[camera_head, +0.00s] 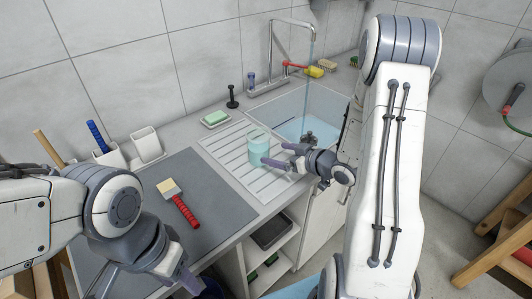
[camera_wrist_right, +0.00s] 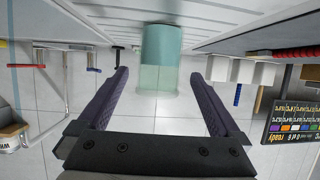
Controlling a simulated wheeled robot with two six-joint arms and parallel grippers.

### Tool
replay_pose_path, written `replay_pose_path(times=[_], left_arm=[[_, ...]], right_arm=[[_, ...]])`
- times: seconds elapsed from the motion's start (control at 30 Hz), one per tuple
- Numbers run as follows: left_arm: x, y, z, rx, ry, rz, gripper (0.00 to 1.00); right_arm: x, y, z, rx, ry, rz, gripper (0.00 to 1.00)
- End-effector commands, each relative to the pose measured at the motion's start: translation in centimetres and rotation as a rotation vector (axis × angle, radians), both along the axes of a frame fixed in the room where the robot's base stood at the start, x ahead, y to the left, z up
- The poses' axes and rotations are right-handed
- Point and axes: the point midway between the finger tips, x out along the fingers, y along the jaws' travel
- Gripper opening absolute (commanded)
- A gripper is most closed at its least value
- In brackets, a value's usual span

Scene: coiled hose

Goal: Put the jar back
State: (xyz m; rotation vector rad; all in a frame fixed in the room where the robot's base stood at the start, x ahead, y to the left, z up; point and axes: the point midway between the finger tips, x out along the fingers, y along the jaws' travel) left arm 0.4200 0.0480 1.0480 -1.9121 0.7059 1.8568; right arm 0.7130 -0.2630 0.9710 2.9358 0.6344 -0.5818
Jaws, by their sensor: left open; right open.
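A translucent teal jar (camera_head: 259,153) stands upright on the ribbed drainboard (camera_head: 240,135) left of the sink. My right gripper (camera_head: 272,158) is open beside the jar, its fingers pointing at it from the right. In the right wrist view, the jar (camera_wrist_right: 159,58) shows centred ahead of the open fingertips (camera_wrist_right: 160,76), with room on both sides; it does not look gripped. My left gripper (camera_head: 182,280) is open and low at the front edge of the counter, partly hidden by its own wrist, with nothing visible in it.
A red-handled brush (camera_head: 182,206) lies on the dark mat (camera_head: 210,185). White cups (camera_head: 147,145) and a soap dish (camera_head: 215,119) stand near the wall. The sink (camera_head: 330,112) holds water under the tap (camera_head: 292,24). A wooden frame (camera_head: 492,245) is at the right.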

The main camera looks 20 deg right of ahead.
Motion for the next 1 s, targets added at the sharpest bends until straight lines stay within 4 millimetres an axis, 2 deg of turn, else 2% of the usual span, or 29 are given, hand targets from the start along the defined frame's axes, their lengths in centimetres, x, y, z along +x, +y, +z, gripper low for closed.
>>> replay_pose_path(times=[0.1,0.2,0.37,0.47,0.57,0.63,0.77,0.87,0.97,1.0], left_arm=[[0.0,0.0,-0.1,0.000,0.000,0.000,0.50],[0.0,0.0,-0.2,0.000,0.000,0.000,0.50],[0.0,0.0,-0.2,0.000,0.000,0.000,0.50],[0.0,0.0,-0.2,0.000,0.000,0.000,0.50],[0.0,0.0,-0.2,0.000,0.000,0.000,0.50],[0.0,0.0,-0.2,0.000,0.000,0.000,0.50],[0.0,0.0,-0.2,0.000,0.000,0.000,0.50],[0.0,0.0,-0.2,0.000,0.000,0.000,0.50],[0.0,0.0,-0.2,0.000,0.000,0.000,0.50],[0.0,0.0,-0.2,0.000,0.000,0.000,0.50]], right_arm=[[-1.6,-0.9,0.8,0.000,-0.001,-0.003,1.00],[-2.4,-1.2,1.1,0.000,-0.001,-0.002,1.00],[-2.9,-1.2,1.3,-0.002,0.001,0.002,1.00],[-2.4,-0.5,1.3,-0.043,0.028,0.007,1.00],[-1.4,1.3,1.3,-0.145,0.097,0.009,1.00],[-1.1,3.2,1.6,-0.238,0.166,0.003,1.00],[-2.4,7.3,2.8,-0.378,0.311,-0.026,1.00],[-5.6,10.9,3.9,-0.441,0.436,-0.033,1.00],[-10.7,14.8,4.9,-0.474,0.577,-0.002,1.00],[-13.1,16.2,5.2,-0.480,0.637,0.020,1.00]])
